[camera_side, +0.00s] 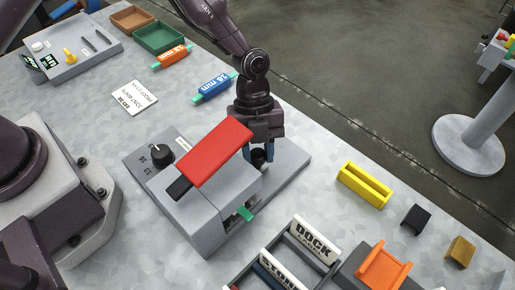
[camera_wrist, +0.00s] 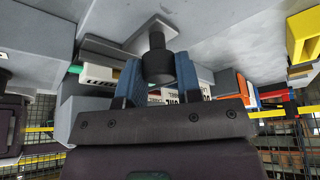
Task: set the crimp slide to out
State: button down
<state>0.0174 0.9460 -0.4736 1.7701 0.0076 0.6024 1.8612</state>
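The crimp press is a grey housing (camera_side: 205,205) on a grey base plate, with a long red lever (camera_side: 215,152) over its top. The crimp slide's black knob (camera_wrist: 157,65) stands on a light grey block in the wrist view; in the side view it is mostly hidden by my fingers. My gripper (camera_side: 259,160) is low behind the press, with its blue fingers on both sides of the knob. In the wrist view the fingers (camera_wrist: 158,80) show no clear gap to the knob. A green piece (camera_side: 245,213) sticks out of the housing's front opening.
A black dial (camera_side: 162,155) is on the press's left part. Blue (camera_side: 213,87) and orange (camera_side: 172,56) labelled tools lie behind. A yellow holder (camera_side: 364,184) stands right, and a tray with labelled blocks (camera_side: 313,240) and an orange part (camera_side: 383,267) are in front.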

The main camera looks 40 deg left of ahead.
jog(key=w, duration=1.2)
jog(key=shift+w, duration=0.3)
jog(key=c, duration=0.8)
grip_release()
jog(key=v, duration=1.3)
jog(key=shift+s+d, duration=0.1)
jog(key=shift+s, duration=0.05)
